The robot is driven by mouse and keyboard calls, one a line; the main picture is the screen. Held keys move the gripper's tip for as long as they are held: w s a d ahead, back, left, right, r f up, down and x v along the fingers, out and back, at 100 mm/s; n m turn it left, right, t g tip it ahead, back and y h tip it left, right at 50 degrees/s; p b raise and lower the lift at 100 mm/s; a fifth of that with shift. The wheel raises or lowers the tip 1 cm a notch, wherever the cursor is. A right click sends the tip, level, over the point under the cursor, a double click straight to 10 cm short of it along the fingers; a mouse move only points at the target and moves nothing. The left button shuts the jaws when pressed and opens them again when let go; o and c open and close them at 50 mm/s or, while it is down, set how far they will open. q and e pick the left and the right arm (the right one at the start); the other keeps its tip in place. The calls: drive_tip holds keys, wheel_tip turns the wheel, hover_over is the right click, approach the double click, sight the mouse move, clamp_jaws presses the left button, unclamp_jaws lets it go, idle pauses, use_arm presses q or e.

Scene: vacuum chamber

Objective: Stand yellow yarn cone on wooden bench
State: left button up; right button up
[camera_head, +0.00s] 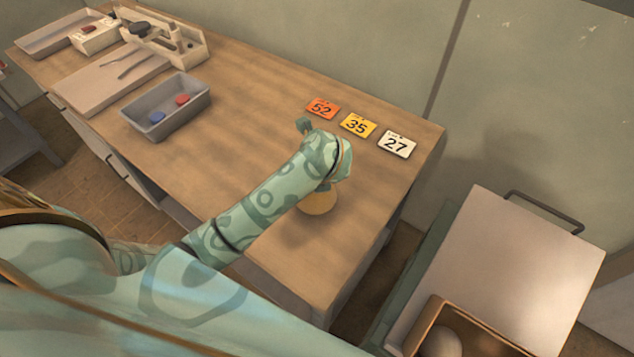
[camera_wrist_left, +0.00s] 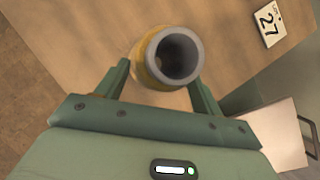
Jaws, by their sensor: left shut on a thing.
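The yellow yarn cone (camera_head: 318,203) shows under my left gripper (camera_head: 327,172) in the head view, over the near right part of the wooden bench (camera_head: 262,120); most of the cone is hidden by the hand. In the left wrist view, the fingers of my left gripper (camera_wrist_left: 158,88) are shut on the cone (camera_wrist_left: 143,72), with its grey open tube end facing the camera. The cone looks roughly upright. I cannot tell whether its base touches the bench. My right gripper is not in view.
Cards 52 (camera_head: 322,108), 35 (camera_head: 358,125) and 27 (camera_head: 397,144) lie along the bench's back edge. A grey bin (camera_head: 168,122), a board (camera_head: 95,88) and a caddy (camera_head: 180,40) stand at left. A cart (camera_head: 510,270) with a wooden crate (camera_head: 425,318) is at right.

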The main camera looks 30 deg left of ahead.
use_arm(q)
drive_tip(key=shift+f, duration=0.95)
drive_tip(key=shift+f, duration=0.2)
drive_tip(key=o, duration=1.3)
drive_tip(key=shift+c, duration=0.2)
drive_tip(key=p+v, duration=0.5)
drive_tip(key=v, duration=0.7)
drive_tip(key=shift+r, duration=0.2)
